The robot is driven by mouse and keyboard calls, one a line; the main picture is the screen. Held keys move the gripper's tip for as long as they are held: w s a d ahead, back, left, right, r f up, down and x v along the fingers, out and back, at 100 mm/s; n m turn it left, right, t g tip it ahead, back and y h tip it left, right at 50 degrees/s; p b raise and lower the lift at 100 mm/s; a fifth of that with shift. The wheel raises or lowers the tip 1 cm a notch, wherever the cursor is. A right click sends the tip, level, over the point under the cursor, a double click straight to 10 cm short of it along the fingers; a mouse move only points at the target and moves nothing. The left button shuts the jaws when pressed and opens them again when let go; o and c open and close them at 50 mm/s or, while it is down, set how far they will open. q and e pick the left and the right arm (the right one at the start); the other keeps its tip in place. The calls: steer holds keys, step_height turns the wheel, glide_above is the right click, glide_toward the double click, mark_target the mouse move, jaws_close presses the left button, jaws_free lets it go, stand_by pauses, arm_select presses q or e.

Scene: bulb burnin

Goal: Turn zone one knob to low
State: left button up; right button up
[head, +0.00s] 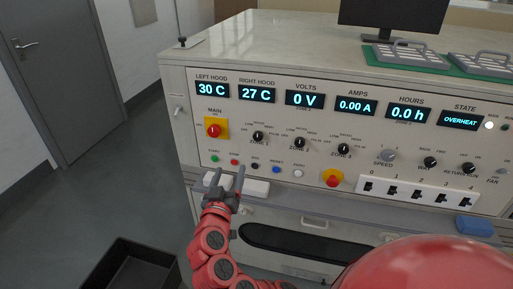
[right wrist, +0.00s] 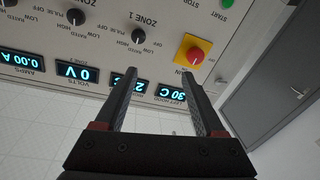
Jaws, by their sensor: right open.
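The zone one knob (head: 258,136) is a small black knob on the pale front panel, to the right of the red MAIN switch. It also shows in the right wrist view (right wrist: 138,36), upside down, beyond the fingertips. Its pointer is too small to read surely. My right gripper (head: 226,179) is open and empty, in front of the panel, below and left of the knob in the head view. In the right wrist view its two fingers (right wrist: 158,82) are spread, and nothing is between them. My left gripper is not in view.
The MAIN switch (head: 213,130) is red on yellow. The zone two knob (head: 299,142) and zone three knob (head: 344,149) are to the right. Buttons and a red emergency knob (head: 333,180) sit below. The state display (head: 461,120) reads OVERHEAT. A black bin (head: 128,268) stands on the floor.

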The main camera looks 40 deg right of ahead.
steer(key=s+d+m+g+h, duration=0.1)
steer(key=s+m+g, duration=0.1)
steer(key=p, duration=0.2)
glide_toward(257, 137)
steer(key=x, duration=0.8)
steer(key=shift+w+d, duration=0.1)
steer(key=shift+d, duration=0.1)
jaws_close()
